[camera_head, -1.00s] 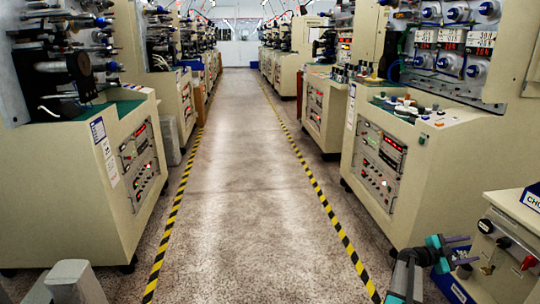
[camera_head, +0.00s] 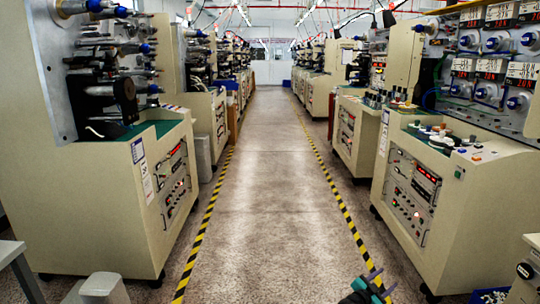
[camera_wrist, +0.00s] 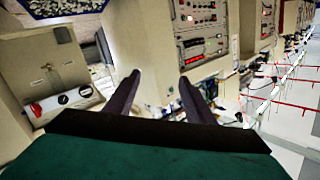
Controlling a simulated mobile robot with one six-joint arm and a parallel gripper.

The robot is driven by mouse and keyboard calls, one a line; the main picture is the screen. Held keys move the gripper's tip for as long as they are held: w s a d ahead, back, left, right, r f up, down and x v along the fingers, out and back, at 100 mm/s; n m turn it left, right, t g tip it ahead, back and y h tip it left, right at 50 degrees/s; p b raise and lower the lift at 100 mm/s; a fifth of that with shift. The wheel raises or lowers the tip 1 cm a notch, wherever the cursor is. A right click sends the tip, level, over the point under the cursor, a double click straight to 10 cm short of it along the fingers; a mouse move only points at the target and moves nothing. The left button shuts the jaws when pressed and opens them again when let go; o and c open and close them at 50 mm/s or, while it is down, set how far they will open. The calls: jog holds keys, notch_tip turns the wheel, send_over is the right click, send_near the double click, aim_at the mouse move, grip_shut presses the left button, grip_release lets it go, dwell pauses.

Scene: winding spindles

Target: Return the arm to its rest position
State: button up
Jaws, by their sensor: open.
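My gripper (camera_head: 374,284) shows at the bottom edge of the head view, right of centre, over the aisle floor near the right striped line. Most of my arm is below the picture. In the wrist view my gripper (camera_wrist: 160,92) has its two dark fingers apart with nothing between them. The fingers point towards the front panel of a beige machine (camera_wrist: 200,45) and touch nothing that I can see.
Beige winding machines line both sides, the nearest at left (camera_head: 110,215) and right (camera_head: 450,220). A beige cabinet (camera_head: 528,270) is cut off at the lower right. A grey table (camera_head: 12,250) edge shows lower left. The aisle floor (camera_head: 265,190) between the striped lines is clear.

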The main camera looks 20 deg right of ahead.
jog(key=w+a+f+n+t+y+p, duration=0.1)
jog(key=w+a+f+n+t+y, duration=0.25)
jog(key=a, duration=0.85)
jog(key=w+a+f+n+t+y+p, duration=0.15)
jog(key=w+a+f+n+y, duration=0.3)
jog(key=a, duration=0.75)
jog(key=s+a+f+n+g+y+p, duration=0.1)
jog(key=s+a+f+n+y, duration=0.15)
jog(key=a, duration=0.45)
jog(key=s+a+f+n+y, duration=0.2)
jog(key=s+a+f, duration=0.15)
jog(key=a, duration=0.35)
jog(key=s+a+f+n+g+y+p, duration=0.1)
jog(key=s+a+f+n+y, duration=0.2)
jog(key=a, duration=0.4)
jog(key=s+a+f+n+g+y, duration=0.1)
jog(key=s+a+f+g, duration=0.25)
jog(key=s, duration=0.45)
jog(key=s+a+f+n+g+y, duration=0.1)
jog(key=s+a+f+g, duration=0.3)
jog(key=s, duration=0.5)
jog(key=s+d+r+g+h, duration=0.1)
jog(key=s+d+r+g, duration=0.2)
jog(key=s, duration=1.5)
jog(key=g, duration=0.4)
jog(key=shift+s+r+h, duration=0.15)
jog(key=shift+s+h, duration=0.05)
jog(key=shift+h, duration=0.15)
